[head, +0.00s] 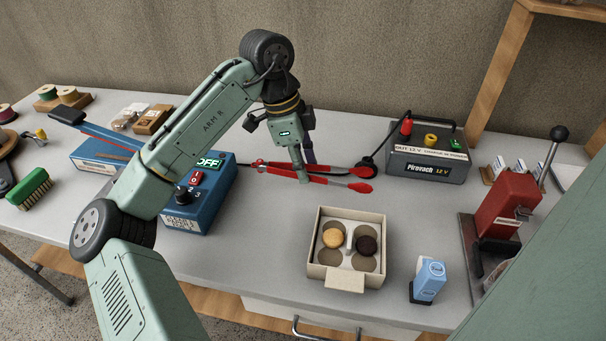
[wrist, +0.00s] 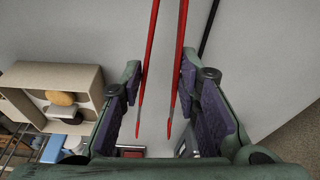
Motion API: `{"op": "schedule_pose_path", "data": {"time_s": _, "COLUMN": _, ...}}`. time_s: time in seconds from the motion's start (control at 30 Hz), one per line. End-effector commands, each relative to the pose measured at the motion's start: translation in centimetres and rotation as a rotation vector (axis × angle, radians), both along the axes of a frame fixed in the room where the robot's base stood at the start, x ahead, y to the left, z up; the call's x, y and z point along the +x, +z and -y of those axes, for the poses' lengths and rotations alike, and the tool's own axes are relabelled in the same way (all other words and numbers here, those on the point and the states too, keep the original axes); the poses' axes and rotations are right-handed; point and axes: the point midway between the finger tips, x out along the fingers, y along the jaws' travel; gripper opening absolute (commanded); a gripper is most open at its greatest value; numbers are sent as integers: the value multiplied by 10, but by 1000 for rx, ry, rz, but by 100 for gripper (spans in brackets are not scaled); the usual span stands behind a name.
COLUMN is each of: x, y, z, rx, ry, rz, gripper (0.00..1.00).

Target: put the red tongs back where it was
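The red tongs (head: 328,181) lie across the grey table in the head view, with their rounded red ends to the right. In the wrist view both red arms of the tongs (wrist: 148,62) run between my fingers. My gripper (head: 302,176) points down over the middle of the tongs. Its fingers (wrist: 162,75) are spread, one on each side of the tongs. Narrow gaps seem to show between fingers and tongs; contact is hard to tell.
A carton with macarons (head: 318,268) stands in front of the tongs. A grey power supply (head: 432,160) with a black cable is behind right. A light-blue carton (head: 428,280) and a red lever press (head: 507,207) are to the right. Bare table lies between tongs and carton.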

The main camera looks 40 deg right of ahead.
Motion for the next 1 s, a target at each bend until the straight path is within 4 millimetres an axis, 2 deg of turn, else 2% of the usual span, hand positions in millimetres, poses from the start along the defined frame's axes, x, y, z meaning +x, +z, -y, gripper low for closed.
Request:
{"op": "schedule_pose_path", "data": {"time_s": 0.23, "x": 0, "y": -31, "z": -1, "rx": 1, "ry": 0, "rz": -2, "gripper": 26}}
{"op": "schedule_pose_path", "data": {"time_s": 0.57, "x": 0, "y": -37, "z": 0, "rx": -1, "ry": -1, "rz": -1, "gripper": 26}}
{"op": "schedule_pose_path", "data": {"time_s": 0.9, "x": 0, "y": -36, "z": 0, "rx": -1, "ry": -1, "rz": -1, "gripper": 50}}
{"op": "schedule_pose_path", "data": {"time_s": 1.0, "x": 0, "y": -36, "z": 0, "rx": 0, "ry": -1, "rz": 0, "gripper": 50}}
